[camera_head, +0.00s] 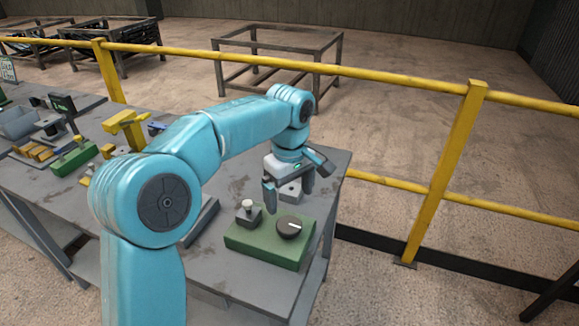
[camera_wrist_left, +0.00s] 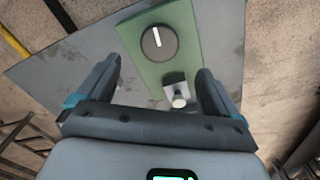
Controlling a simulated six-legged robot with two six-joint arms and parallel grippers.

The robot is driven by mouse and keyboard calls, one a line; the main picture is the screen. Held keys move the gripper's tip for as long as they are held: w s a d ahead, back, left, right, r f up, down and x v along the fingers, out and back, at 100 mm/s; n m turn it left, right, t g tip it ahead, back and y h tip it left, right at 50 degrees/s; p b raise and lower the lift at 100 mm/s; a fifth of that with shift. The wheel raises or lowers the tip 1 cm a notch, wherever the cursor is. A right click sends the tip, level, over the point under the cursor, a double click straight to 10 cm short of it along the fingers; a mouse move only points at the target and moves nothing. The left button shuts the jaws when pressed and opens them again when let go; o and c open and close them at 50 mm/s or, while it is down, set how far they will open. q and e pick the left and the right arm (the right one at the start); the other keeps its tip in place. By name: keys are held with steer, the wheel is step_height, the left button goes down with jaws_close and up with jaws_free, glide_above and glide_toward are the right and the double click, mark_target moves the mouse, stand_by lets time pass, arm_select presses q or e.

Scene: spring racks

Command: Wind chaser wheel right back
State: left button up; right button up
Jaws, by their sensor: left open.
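A dark round wheel (camera_head: 288,227) with a pale line across its top sits on a green block (camera_head: 262,252) near the table's right end. In the left wrist view the wheel (camera_wrist_left: 159,42) lies ahead of the fingers, its pale line running nearly up and down. A small dark post with a white knob (camera_head: 248,207) stands on the same green block, left of the wheel; the knob also shows in the left wrist view (camera_wrist_left: 179,101). My left gripper (camera_head: 287,196) is open and empty above the block, apart from the wheel. My right gripper is not seen.
The grey table (camera_head: 220,262) carries a second green block (camera_head: 73,160), yellow parts (camera_head: 125,128) and a grey bin (camera_head: 18,122) at the left. A yellow railing (camera_head: 449,165) runs behind the table. A bare metal frame (camera_head: 280,50) stands beyond it.

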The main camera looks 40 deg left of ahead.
arm_select(q)
step_height(320, 180, up, 8)
steer(key=p, duration=0.1)
steer(key=shift+f, duration=0.25)
steer(key=shift+s, duration=0.1)
stand_by(0.3)
